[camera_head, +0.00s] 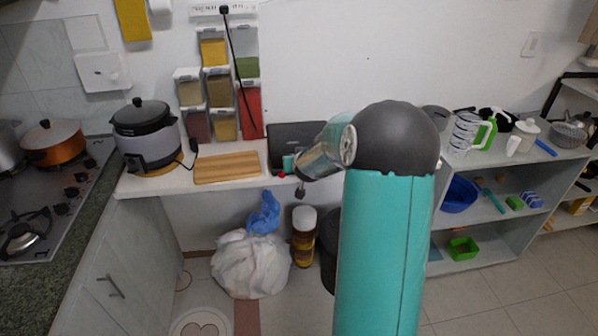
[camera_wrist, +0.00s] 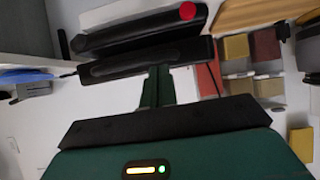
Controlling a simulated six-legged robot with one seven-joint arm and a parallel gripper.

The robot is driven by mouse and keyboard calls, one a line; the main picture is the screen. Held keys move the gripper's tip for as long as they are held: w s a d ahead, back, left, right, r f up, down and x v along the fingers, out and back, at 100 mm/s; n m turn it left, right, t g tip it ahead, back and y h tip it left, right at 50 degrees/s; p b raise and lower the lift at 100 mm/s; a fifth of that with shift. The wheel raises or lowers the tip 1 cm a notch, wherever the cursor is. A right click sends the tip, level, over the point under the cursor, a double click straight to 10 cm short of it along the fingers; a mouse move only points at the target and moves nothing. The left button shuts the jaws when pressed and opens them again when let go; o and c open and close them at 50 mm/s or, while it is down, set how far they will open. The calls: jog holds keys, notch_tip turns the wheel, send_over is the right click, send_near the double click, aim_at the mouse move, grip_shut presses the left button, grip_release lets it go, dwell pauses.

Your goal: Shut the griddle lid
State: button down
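The griddle (camera_head: 313,134) is a black appliance on the white counter against the wall, with its lid standing raised. In the wrist view its black lower part (camera_wrist: 112,36) has a red knob, and the dark edge of the lid (camera_wrist: 105,70) runs across the frame, apart from the lower part. My gripper (camera_head: 289,163) shows small in front of the griddle, partly hidden by my arm. In the wrist view its green fingers (camera_wrist: 156,76) look together and end at the lid's edge. Whether they touch it is unclear. I see nothing between them.
A wooden cutting board (camera_head: 227,167) and a grey cooker (camera_head: 146,135) stand left of the griddle. Spice dispensers (camera_head: 220,88) and a black cable hang on the wall above. A white bag (camera_head: 250,268) is on the floor below. My arm blocks part of the counter to the right.

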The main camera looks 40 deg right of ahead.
jog(key=s+a+f, duration=0.4)
jog(key=s+a, duration=0.1)
jog(key=s, duration=0.3)
jog(key=s+a+r+n+g+y, duration=0.1)
jog(key=s+a+r+n+y, duration=0.15)
jog(key=a+r, duration=0.5)
jog(key=s+a+r+n+g+y, duration=0.1)
jog(key=s+a+r, duration=0.25)
jog(key=a, duration=0.65)
jog(key=s+a+r+n+g+y, duration=0.1)
jog(key=s+a+r, duration=0.2)
jog(key=s+a, duration=0.4)
jog(key=s+a+r+n+g+y, duration=0.1)
jog(key=s+a+r, duration=0.3)
jog(key=s, duration=0.8)
jog(key=a, duration=0.2)
jog(key=shift+s+a+g, duration=0.3)
jog(key=shift+s+a, duration=0.05)
